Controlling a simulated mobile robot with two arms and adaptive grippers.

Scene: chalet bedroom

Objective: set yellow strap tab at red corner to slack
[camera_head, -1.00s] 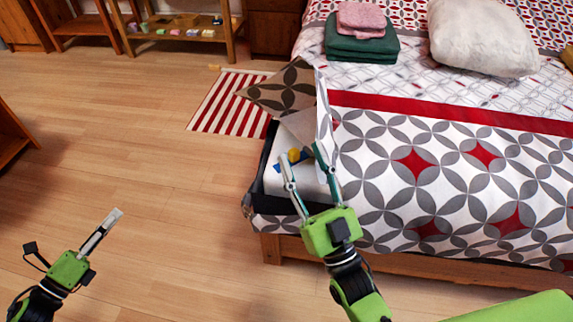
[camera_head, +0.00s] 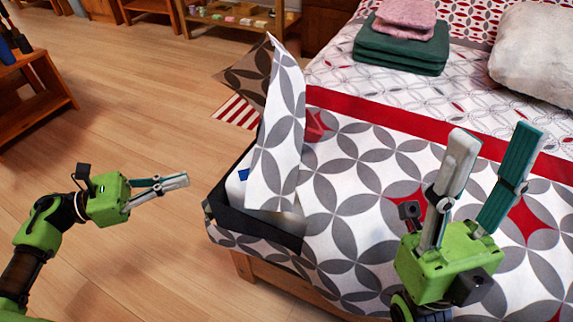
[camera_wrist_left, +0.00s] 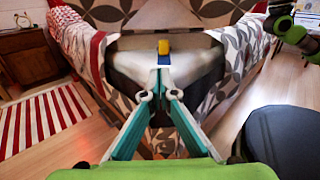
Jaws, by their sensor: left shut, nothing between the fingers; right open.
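The yellow strap tab (camera_wrist_left: 164,46) stands up on a blue patch (camera_wrist_left: 163,58) on the white mattress corner (camera_wrist_left: 125,66) in the left wrist view. In the head view the blue patch (camera_head: 243,174) shows, but the lifted cover flap (camera_head: 277,130) hides the tab. My left gripper (camera_head: 186,181) is shut and empty, just left of the bed corner. In the left wrist view its fingertips (camera_wrist_left: 160,78) meet below the tab in the picture, apart from it. My right gripper (camera_head: 495,140) is open and empty above the bed. I cannot single out a red corner mark.
A dark edge (camera_head: 262,220) runs around the mattress corner, above the wooden bed frame (camera_head: 270,280). Folded green towels (camera_head: 402,48) and a pillow (camera_head: 535,50) lie farther back. A striped rug (camera_head: 237,112) lies behind the corner.

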